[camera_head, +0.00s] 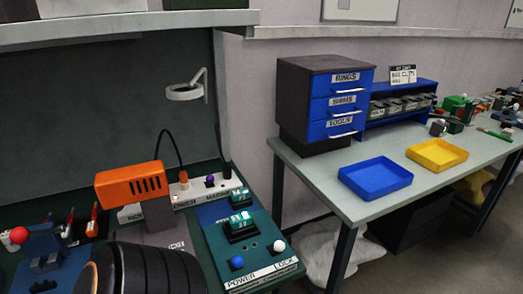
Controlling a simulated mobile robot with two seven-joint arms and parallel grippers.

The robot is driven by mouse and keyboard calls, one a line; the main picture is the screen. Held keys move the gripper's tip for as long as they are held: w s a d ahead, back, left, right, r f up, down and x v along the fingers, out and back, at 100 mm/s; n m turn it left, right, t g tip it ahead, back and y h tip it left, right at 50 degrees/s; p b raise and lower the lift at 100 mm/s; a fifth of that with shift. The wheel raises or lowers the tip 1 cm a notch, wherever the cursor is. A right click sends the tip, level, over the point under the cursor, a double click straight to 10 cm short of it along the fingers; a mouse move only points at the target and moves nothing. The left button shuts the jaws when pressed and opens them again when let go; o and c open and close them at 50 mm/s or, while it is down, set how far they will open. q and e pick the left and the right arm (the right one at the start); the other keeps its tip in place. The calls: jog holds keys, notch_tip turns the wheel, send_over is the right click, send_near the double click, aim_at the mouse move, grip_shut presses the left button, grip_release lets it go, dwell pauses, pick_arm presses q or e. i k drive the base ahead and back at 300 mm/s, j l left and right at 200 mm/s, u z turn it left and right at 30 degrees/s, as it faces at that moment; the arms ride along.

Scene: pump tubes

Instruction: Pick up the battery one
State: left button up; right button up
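Two small teal-and-white blocks in dark holders stand on the green panel at the lower middle. The nearer block (240,222) and the farther block (240,195) look like batteries, but their markings are too small to read. I cannot tell which is battery one. Nothing is seen touching either block. Neither of my grippers can be made out in this view.
The panel has a blue knob (237,262) and a white knob (279,246). An orange slotted housing (130,185) stands left. A dark ribbed cylinder (150,268) fills the lower foreground. Right, a table holds a blue tray (375,190), yellow tray (437,166) and drawer unit (340,103).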

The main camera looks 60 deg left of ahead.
aim_at(240, 224)
jog(key=i+l+u, duration=0.15)
jog(key=u, duration=0.35)
jog(key=i+l+u, duration=0.15)
jog(key=u, duration=0.3)
jog(key=l, duration=0.1)
